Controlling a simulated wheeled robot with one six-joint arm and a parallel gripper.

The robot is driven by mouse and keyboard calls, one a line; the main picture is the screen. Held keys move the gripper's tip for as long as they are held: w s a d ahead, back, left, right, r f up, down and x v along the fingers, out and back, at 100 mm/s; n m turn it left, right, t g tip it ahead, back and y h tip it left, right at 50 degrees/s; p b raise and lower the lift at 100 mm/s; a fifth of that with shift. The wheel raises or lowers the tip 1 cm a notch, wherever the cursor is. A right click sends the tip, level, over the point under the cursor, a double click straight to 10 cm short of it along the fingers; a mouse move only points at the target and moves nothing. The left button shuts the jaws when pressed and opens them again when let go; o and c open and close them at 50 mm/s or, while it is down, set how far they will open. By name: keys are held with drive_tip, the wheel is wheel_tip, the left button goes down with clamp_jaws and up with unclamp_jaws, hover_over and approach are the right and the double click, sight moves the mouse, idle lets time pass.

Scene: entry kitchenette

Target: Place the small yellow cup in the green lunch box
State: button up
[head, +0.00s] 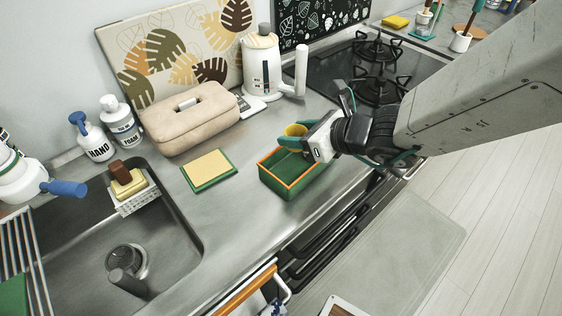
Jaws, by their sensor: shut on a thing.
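The small yellow cup (295,131) is held between the teal fingers of my gripper (290,139). My gripper is shut on it, over the far part of the green lunch box (292,189). The lunch box has an orange rim and stands open on the metal counter near its front edge. The cup overlaps the box's far rim in the picture. I cannot tell its exact height above the box. Part of the cup is hidden by the fingers, and my gripper hides the box's far right corner.
A yellow and green sponge-like pad (208,170) lies left of the box. A beige case (188,117) and a white kettle (262,66) stand behind. A sink (120,235) is at the left, a gas stove (370,68) at the back right. The counter between pad and box is clear.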

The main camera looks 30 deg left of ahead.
wheel_tip(320, 180, down, 8)
drive_tip(key=shift+r, duration=0.15)
idle(0.4)
drive_tip(key=o, duration=1)
drive_tip(key=shift+c, duration=0.2)
